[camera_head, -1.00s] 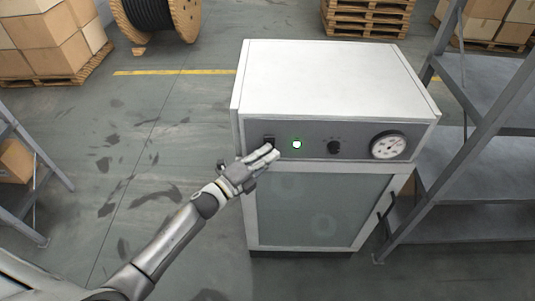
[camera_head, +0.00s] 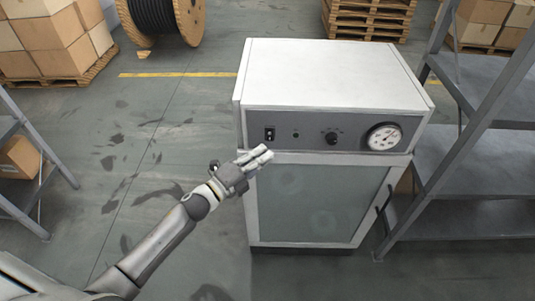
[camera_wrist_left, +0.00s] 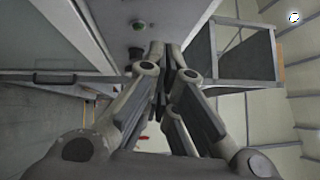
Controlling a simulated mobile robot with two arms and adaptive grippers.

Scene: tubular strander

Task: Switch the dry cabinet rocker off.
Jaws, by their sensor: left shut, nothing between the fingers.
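The dry cabinet (camera_head: 330,75) is a white box with a grey control panel above a glazed door. The black rocker (camera_head: 270,133), with a light mark on it, is at the panel's left end. The indicator lamp (camera_head: 295,134) beside it looks dark in the head view; a green dome on the panel shows in the wrist view (camera_wrist_left: 138,25). My left gripper (camera_head: 263,155) is shut and empty, just below the rocker and apart from it. In the wrist view its fingers (camera_wrist_left: 162,50) point toward the panel. My right gripper is not in view.
A round knob (camera_head: 332,138) and a dial gauge (camera_head: 384,137) are farther right on the panel. A grey metal shelf (camera_head: 470,150) stands close on the cabinet's right. Another shelf (camera_head: 35,195) is at far left. The floor left of the cabinet is clear.

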